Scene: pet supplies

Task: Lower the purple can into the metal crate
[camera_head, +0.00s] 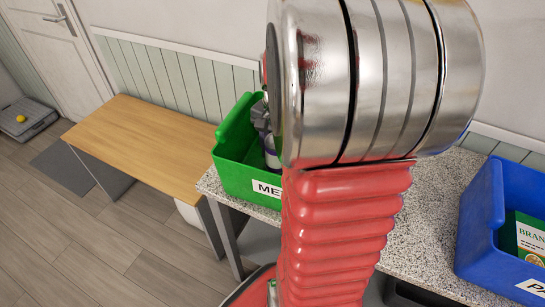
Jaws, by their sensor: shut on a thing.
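A green crate (236,178) stands on the speckled counter, with a label that starts "ME"; my arm hides its right part. My gripper (266,136) is partly in view at the crate's opening, pointing down and shut on the purple can (271,158). Only a small part of the can shows, low against the inside of the crate. My arm hides the rest of the can, so I cannot tell whether it touches the crate floor.
A blue crate (480,225) with a green and white box (527,238) stands on the right of the speckled counter (430,200). A bare wooden table (140,140) is at the left. A grey platform with a yellow ball (20,118) lies by the door.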

